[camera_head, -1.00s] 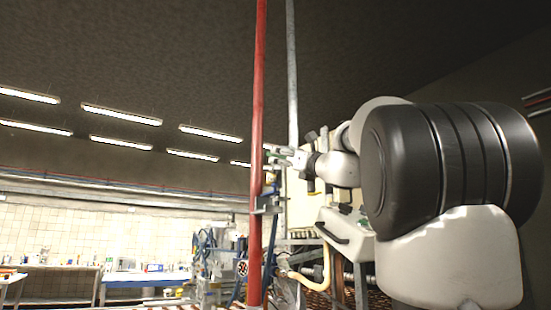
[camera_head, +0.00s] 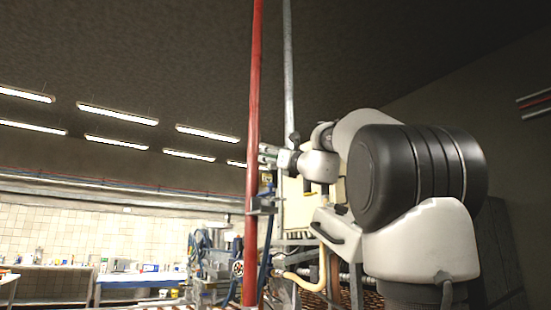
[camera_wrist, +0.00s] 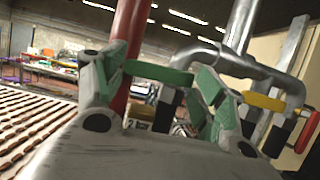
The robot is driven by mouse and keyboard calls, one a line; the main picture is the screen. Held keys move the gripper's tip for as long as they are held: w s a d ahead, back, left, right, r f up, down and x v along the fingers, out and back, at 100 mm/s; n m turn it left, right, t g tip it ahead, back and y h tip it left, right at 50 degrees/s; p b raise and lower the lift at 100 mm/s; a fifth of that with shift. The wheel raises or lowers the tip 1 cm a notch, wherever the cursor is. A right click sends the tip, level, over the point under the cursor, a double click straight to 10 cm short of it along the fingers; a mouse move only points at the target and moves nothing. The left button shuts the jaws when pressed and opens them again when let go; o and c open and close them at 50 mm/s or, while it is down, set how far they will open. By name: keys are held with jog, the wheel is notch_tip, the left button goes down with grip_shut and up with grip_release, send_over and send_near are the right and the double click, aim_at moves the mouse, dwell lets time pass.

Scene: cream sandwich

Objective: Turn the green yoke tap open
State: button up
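The green yoke tap (camera_wrist: 160,73) shows in the wrist view as a flat green handle with a dark part below it. It lies between the two fingers of my gripper (camera_wrist: 158,88), spanning most of the gap. The fingers are spread and have green pads of their own. I cannot tell whether either finger touches the handle. In the head view my gripper (camera_head: 268,155) is beside the red pipe, at its right, and the green tap cannot be made out there.
A yellow handle (camera_wrist: 263,101) and a red handle (camera_wrist: 307,132) sit on the grey pipework to the right. A red pipe (camera_wrist: 128,45) stands close behind the left finger. In the head view the upright red pipe (camera_head: 252,120) is close to my gripper.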

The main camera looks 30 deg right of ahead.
jog(key=shift+f+n, duration=0.1)
jog(key=shift+n, duration=0.3)
jog(key=shift+w+d+f+n+g+y, duration=0.1)
jog(key=shift+d+f+n+g+y, duration=0.5)
jog(key=shift+n, duration=2.95)
jog(key=shift+d+f+n+g+y, duration=0.1)
jog(key=shift+d+n+g+y, duration=1)
jog(key=shift+n, duration=2.4)
jog(key=shift+w+d+f+n+g+y, duration=0.1)
jog(key=shift+d+f+n+g+y, duration=0.15)
jog(key=shift+n+g+y, duration=2.25)
jog(key=shift+s+n+t+h, duration=0.1)
jog(key=shift+n+t+h, duration=0.8)
jog(key=shift+n+t, duration=0.25)
jog(key=o, duration=1)
jog(key=shift+o, duration=0.2)
